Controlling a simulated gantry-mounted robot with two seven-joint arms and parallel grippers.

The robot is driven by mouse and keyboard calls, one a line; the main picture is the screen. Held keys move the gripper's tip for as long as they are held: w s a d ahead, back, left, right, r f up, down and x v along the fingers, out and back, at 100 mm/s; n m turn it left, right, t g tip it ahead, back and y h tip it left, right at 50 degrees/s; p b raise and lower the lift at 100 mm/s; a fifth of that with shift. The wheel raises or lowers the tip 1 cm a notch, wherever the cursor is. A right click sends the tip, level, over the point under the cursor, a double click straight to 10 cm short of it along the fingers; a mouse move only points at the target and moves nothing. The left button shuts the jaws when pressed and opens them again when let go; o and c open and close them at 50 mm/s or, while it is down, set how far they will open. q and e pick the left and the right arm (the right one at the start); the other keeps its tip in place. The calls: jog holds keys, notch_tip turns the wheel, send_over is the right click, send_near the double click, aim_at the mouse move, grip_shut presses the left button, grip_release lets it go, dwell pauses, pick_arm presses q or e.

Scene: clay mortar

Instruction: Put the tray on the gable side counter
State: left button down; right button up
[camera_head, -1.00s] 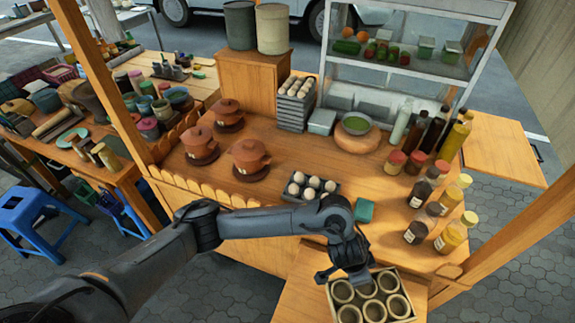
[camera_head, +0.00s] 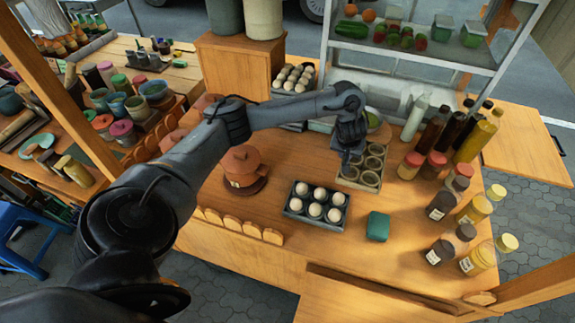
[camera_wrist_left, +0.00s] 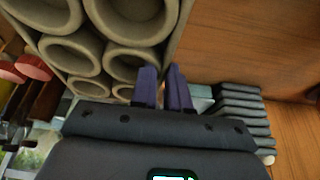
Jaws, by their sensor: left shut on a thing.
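The tray (camera_head: 345,180) is a light square holder with several round clay cups. It is over the wooden counter (camera_head: 300,160), between the egg tray and the bottles; I cannot tell whether it touches the wood. My left gripper (camera_head: 347,153) is shut on the tray's edge. In the left wrist view the purple fingers (camera_wrist_left: 165,90) pinch the rim beside the cups, and the tray (camera_wrist_left: 172,50) fills the upper left. My right gripper is not in view.
A black egg tray (camera_head: 293,206) and a green block (camera_head: 378,226) are in front of the held tray. Several bottles (camera_head: 436,165) crowd the right. A clay pot (camera_head: 242,167) stands left. A glass case (camera_head: 400,70) is behind. A bowl is partly hidden by my arm.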

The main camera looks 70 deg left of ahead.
pick_arm(q)
jog(key=shift+n, duration=0.3)
jog(key=s+a+f+b, duration=0.2)
jog(key=a+b, duration=0.1)
jog(key=a, duration=0.1)
jog(key=s+a+f+b, duration=0.2)
jog(key=a+b, duration=0.1)
jog(key=a, duration=0.1)
jog(key=s+a+f+b, duration=0.2)
jog(key=s+a+b, duration=0.1)
jog(key=a, duration=0.2)
jog(key=shift+s+a+f, duration=0.2)
jog(key=shift+a, duration=0.05)
jog(key=shift+f+b, duration=0.85)
jog(key=shift+f, duration=1.2)
jog(key=c, duration=1.1)
grip_release()
